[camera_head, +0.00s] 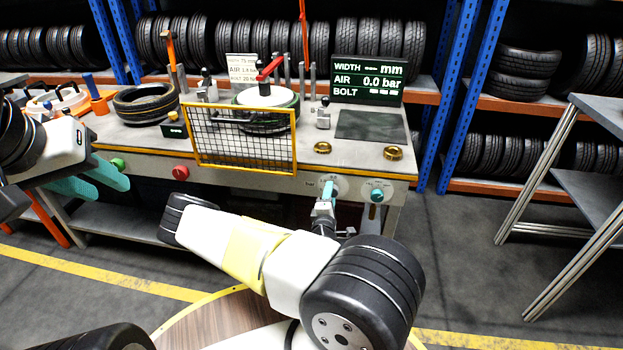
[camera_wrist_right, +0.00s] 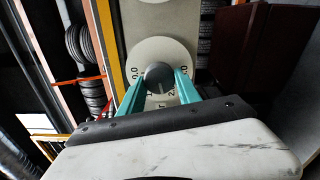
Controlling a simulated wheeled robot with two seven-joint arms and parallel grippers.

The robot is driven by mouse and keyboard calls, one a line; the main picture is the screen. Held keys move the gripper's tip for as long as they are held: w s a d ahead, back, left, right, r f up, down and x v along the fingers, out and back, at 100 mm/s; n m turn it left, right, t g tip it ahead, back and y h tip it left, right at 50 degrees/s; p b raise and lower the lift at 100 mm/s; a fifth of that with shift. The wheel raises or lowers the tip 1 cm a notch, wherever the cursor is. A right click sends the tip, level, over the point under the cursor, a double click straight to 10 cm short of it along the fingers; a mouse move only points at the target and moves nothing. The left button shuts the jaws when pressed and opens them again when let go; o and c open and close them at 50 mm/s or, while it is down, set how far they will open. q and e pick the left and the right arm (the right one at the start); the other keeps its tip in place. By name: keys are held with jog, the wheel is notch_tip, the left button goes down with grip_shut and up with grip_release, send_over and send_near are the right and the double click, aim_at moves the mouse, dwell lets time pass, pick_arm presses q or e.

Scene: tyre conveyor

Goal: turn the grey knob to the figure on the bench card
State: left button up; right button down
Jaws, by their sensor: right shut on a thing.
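The grey knob (camera_wrist_right: 159,76) sits at the centre of a white dial (camera_wrist_right: 147,50) on the bench front. My right gripper (camera_wrist_right: 160,84) is shut on it, one teal finger on each side. Dial figures show around it, with 0.0 at the left; others are partly hidden by the fingers. In the head view my right gripper (camera_head: 328,190) is at the dial, and the knob is hidden. The bench card (camera_head: 241,67) stands at the back of the bench; its small figures are hard to read. My left gripper (camera_head: 108,188) is open and empty before the bench's left part.
A dark display (camera_head: 368,82) reads AIR 0.0 bar. A yellow-framed mesh guard (camera_head: 244,168), a red button (camera_head: 180,173) and a green button (camera_head: 118,164) are on the bench front.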

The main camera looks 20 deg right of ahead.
jog(key=shift+f+n, duration=0.1)
jog(key=shift+n, duration=0.5)
jog(key=c, duration=0.9)
grip_release()
jog(key=shift+s, duration=0.15)
jog(key=v, duration=0.7)
jog(key=shift+s+a, duration=0.25)
